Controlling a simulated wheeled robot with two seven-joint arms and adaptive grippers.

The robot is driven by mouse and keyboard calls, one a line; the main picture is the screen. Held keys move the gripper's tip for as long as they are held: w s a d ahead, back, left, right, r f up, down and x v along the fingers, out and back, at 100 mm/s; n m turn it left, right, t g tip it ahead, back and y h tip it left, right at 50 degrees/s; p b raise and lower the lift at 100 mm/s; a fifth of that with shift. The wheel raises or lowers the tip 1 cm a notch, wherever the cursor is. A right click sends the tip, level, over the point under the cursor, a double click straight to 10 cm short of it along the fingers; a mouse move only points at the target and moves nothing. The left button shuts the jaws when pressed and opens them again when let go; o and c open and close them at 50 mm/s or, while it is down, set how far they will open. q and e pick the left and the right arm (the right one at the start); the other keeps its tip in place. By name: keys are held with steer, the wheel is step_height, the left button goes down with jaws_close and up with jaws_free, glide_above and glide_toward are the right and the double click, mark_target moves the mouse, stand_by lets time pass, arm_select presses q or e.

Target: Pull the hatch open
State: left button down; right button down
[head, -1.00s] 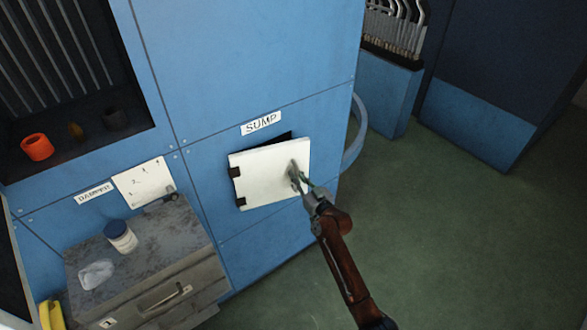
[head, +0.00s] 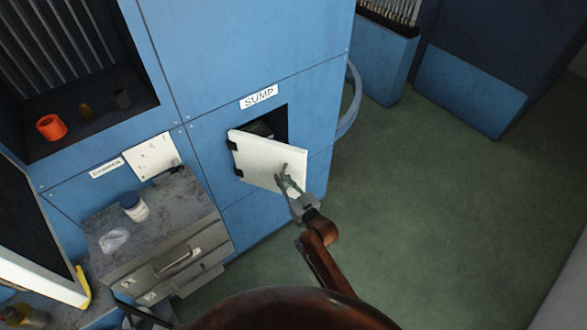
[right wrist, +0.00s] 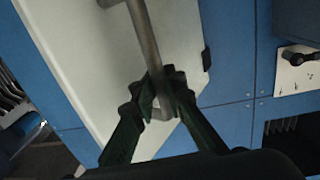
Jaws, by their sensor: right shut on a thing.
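The white hatch (head: 262,160) below the SUMP label (head: 259,97) is hinged on its left side and stands partly open, swung out from the blue cabinet. A dark opening (head: 281,122) shows behind it, with something dim inside that I cannot make out. My right gripper (head: 287,182) is at the hatch's right part, shut on its handle. In the right wrist view, the fingers (right wrist: 160,92) close around the grey bar handle (right wrist: 144,35) on the white hatch panel (right wrist: 75,60). My left gripper is not in view.
A grey drawer cabinet (head: 165,225) with a blue-lidded jar (head: 133,207) and a clear crumpled item (head: 115,240) stands left of the hatch. A DAMPER panel (head: 150,157) is above it. Green floor (head: 430,200) is free to the right. A pale hose (head: 352,100) curves at the cabinet's right side.

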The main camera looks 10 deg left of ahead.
steer(key=shift+s+a+f+p, duration=0.1)
steer(key=shift+s+a+p, duration=0.1)
steer(key=shift+s, duration=0.3)
steer(key=shift+s+a+f+p, duration=0.1)
steer(key=shift+s+p, duration=0.05)
steer(key=shift+s, duration=0.3)
steer(key=c, duration=2)
jaws_free()
steer(key=shift+r, duration=0.15)
steer(key=v, duration=1.2)
steer(key=shift+c, duration=0.2)
